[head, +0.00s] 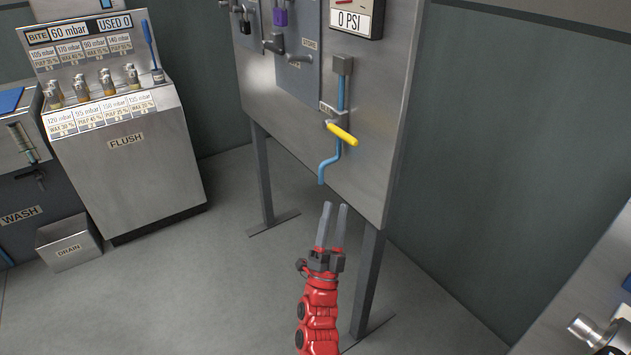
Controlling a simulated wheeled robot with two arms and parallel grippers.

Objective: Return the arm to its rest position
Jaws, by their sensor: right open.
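My right arm is red and comes in from the bottom of the head view. Its gripper (335,210) is open and empty, with its two grey fingers pointing up. It appears in front of the lower edge of the grey panel (270,85), below the blue pipe (326,170). A gap shows between the fingertips and the pipe's lower end. A yellow lever (342,134) on the panel slants down to the right, above the gripper. My left gripper is not in view.
A FLUSH cabinet (130,165) and a DRAIN box (68,245) stand at left. A metal surface (570,320) is at lower right. Floor between is clear.

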